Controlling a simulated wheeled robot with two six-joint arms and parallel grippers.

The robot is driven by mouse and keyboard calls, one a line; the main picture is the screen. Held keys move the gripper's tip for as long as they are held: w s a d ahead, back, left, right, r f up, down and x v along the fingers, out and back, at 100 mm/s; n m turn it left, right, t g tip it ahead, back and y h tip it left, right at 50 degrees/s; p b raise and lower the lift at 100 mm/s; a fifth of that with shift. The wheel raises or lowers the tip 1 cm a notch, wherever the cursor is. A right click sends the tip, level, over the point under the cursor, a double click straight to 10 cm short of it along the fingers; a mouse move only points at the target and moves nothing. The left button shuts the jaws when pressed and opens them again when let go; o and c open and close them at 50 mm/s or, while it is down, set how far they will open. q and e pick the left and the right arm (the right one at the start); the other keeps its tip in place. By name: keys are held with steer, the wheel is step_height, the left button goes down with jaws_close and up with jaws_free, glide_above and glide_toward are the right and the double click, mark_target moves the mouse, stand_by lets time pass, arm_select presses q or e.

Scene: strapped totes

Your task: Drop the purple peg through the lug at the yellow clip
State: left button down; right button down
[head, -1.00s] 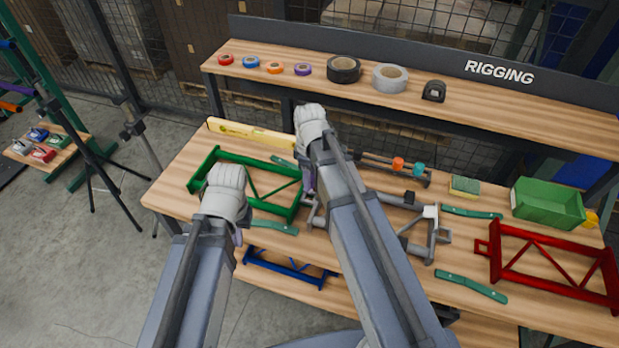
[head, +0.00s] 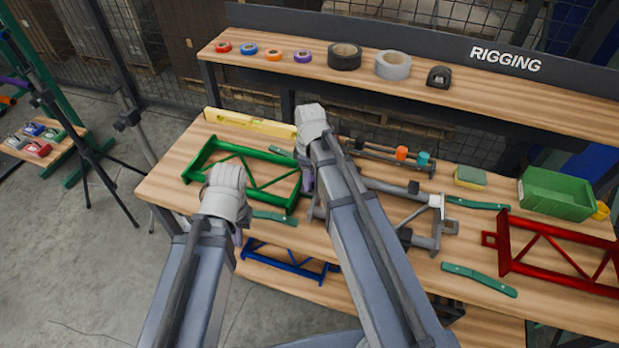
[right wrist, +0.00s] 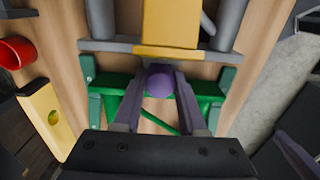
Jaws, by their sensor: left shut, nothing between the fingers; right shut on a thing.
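The purple peg (right wrist: 159,84) shows by its round end in the right wrist view, between the fingers of my right gripper (right wrist: 160,98), which is shut on it. The yellow clip (right wrist: 171,24) sits on a grey bar just beyond the peg in that view. The lug cannot be made out clearly; the peg and fingers cover that spot. In the head view my right gripper (head: 308,180) hangs over the bench between the green and grey frames, and its arm hides the clip. My left gripper (head: 238,237) is shut and empty near the bench's front edge, mostly behind its own wrist.
A green frame (head: 205,155) lies left on the bench, a grey frame (head: 437,222) at centre and a red frame (head: 507,240) right. Teal-handled tools lie around them. A yellow level (head: 250,124) lies at the back left, a green bin (head: 556,194) at the right.

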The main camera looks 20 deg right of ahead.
steer(key=shift+c, duration=1.9)
jaws_free()
step_height(320, 180, up, 8)
steer(key=p, duration=0.8)
steer(key=shift+f, duration=0.1)
steer(key=s+a+m+h, duration=0.1)
steer(key=s+a+m, duration=0.6)
steer(key=s+a, duration=0.3)
steer(key=s, duration=0.4)
steer(key=shift+s+a, duration=0.15)
steer(key=shift+a, duration=0.1)
